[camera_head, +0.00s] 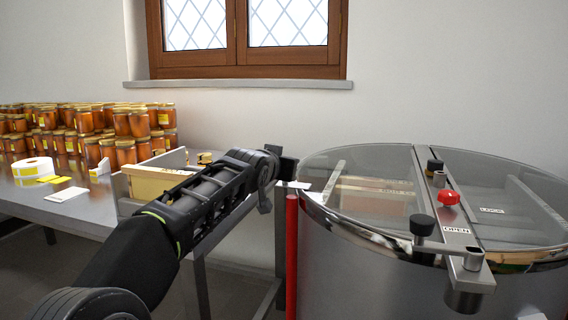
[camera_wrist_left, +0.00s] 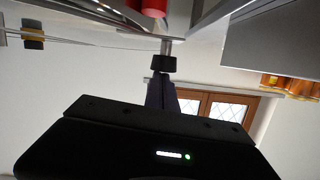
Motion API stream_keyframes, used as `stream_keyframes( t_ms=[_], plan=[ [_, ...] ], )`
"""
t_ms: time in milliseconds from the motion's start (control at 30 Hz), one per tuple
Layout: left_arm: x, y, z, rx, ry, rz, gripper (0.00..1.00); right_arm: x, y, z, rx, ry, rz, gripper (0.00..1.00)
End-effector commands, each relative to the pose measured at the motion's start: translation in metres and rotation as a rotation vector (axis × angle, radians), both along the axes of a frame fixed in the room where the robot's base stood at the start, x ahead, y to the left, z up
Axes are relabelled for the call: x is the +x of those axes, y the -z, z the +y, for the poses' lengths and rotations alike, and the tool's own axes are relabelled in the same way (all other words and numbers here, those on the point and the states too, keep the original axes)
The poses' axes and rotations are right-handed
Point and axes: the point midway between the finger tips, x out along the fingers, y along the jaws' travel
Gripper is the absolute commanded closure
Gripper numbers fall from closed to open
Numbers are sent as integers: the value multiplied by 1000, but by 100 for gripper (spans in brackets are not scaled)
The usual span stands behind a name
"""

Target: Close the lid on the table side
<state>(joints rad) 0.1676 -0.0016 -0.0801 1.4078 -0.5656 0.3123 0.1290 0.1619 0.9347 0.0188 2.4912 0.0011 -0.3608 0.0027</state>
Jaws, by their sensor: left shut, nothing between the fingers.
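The steel drum (camera_head: 370,262) stands at the right under a clear round cover. The table-side lid (camera_head: 372,180) is the left half of this cover. It looks flat and down on the rim, but its clear sheet makes this hard to tell. My left gripper (camera_head: 287,168) is at the drum's left rim, shut and empty. In the left wrist view, its dark fingers (camera_wrist_left: 161,92) point at a black knob (camera_wrist_left: 163,63) on a metal rod; I cannot tell whether they touch. My right gripper is out of view.
A steel bar with a red knob (camera_head: 448,197) and black-topped latches (camera_head: 422,225) crosses the drum. A red post (camera_head: 291,255) stands beside it. The table (camera_head: 85,215) at left holds honey jars (camera_head: 125,152), a label roll (camera_head: 33,170) and a box. Wall and window are behind.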

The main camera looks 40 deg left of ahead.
Motion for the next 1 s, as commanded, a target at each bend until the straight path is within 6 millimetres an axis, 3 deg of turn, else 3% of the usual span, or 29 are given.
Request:
stream_keyframes(
  t_ms=[33, 133, 300, 400, 700, 1000],
  plan=[
    [0, 6, 2, -6, -5, 25, 100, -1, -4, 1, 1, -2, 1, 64],
    [0, -7, 2, -5, -4, 20, 100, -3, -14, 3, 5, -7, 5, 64],
    [-1, -47, 0, -1, 1, 1, 100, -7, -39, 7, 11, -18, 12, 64],
    [-25, -44, -9, 1, 2, -4, 100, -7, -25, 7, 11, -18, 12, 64],
    [-80, -61, -28, 2, 2, -6, 100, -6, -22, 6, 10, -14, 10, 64],
    [-93, -65, -33, 1, 1, -5, 100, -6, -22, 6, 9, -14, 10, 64]
  ],
)
